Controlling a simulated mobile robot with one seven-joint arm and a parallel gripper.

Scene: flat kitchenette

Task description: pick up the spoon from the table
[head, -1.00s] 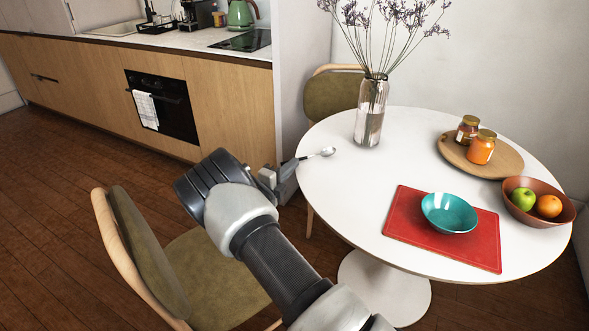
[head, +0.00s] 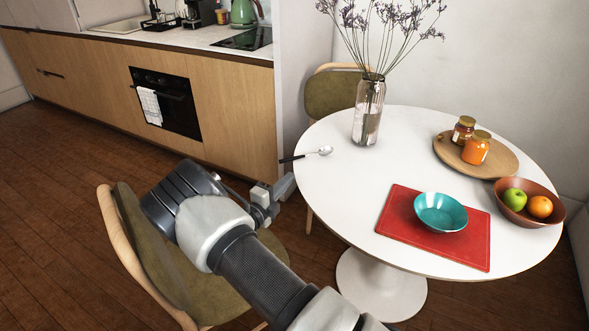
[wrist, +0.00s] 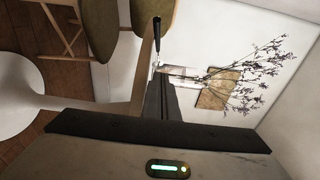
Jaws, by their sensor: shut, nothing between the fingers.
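The spoon (head: 312,154) lies at the left edge of the white round table (head: 340,200). Its silver bowl rests on the tabletop, and its dark handle points left, with the end reaching out past the edge. In the wrist view the dark handle (wrist: 157,28) shows near the top, beyond my fingers. My gripper (head: 286,187) is shut and empty. In the head view it appears below the handle, beside the table's left rim and apart from the spoon. My shut fingers (wrist: 155,98) also show in the wrist view.
A glass vase (head: 368,110) with dried flowers stands behind the spoon. A teal bowl (head: 440,212) on a red mat (head: 400,225), a wooden tray (head: 505,163) with jars, and a fruit bowl (head: 553,215) are farther right. A chair (head: 135,240) stands beneath my arm.

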